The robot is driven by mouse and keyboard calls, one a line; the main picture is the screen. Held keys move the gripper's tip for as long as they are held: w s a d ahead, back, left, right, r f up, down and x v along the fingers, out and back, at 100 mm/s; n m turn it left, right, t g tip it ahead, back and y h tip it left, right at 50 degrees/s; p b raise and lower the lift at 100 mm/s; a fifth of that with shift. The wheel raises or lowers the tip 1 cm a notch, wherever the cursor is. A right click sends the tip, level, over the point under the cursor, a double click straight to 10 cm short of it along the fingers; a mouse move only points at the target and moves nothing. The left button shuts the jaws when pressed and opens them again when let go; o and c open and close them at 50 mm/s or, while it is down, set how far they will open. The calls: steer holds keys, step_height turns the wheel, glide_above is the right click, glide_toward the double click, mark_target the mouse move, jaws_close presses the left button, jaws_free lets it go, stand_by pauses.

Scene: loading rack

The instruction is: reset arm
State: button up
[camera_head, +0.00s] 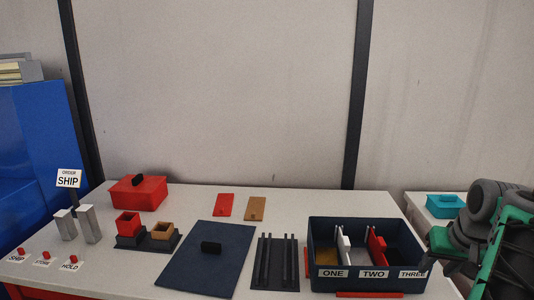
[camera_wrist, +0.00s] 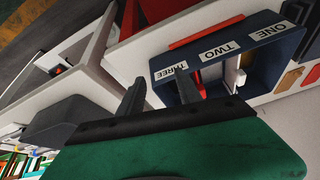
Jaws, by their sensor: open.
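My arm (camera_head: 485,205), dark grey and green, shows at the right edge of the head view, beside the right end of the navy bin. My gripper (camera_wrist: 160,84) is open and empty in the wrist view, its two dark fingers apart. Past the fingers, the navy bin (camera_wrist: 218,62) shows tilted, with labels ONE, TWO and THREE on its front. In the head view the same bin (camera_head: 337,284) stands on the table's right end, with white and red dividers inside.
On the table (camera_head: 208,270) stand a red box (camera_head: 138,193), red and tan cups (camera_head: 128,222), a navy lid-like panel (camera_head: 209,262), a dark slotted rack (camera_head: 275,262) and several red buttons at front left. A teal box (camera_head: 445,206) sits on another surface at right.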

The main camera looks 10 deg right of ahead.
steer(key=s+a+f+m+g, duration=0.1)
steer(key=s+a+f+m, duration=0.15)
steer(key=s+f, duration=0.4)
steer(key=w+a+f+g+p, duration=0.1)
steer(key=a+f+p, duration=0.1)
steer(key=a+f, duration=0.4)
steer(key=w+a+r+n+p, duration=0.1)
steer(key=a+n, duration=0.1)
steer(key=a, duration=0.6)
steer(key=w+a+r+n+y+p, duration=0.1)
steer(key=w+a+r+n, duration=0.1)
steer(key=a, duration=0.7)
steer(key=w+a+r+n+p, duration=0.1)
steer(key=a+n, duration=0.3)
steer(key=a, duration=0.4)
steer(key=shift+w+a+r+t+y, duration=0.15)
steer(key=shift+a+r+t+y, duration=0.1)
steer(key=shift+r+t+y, duration=0.2)
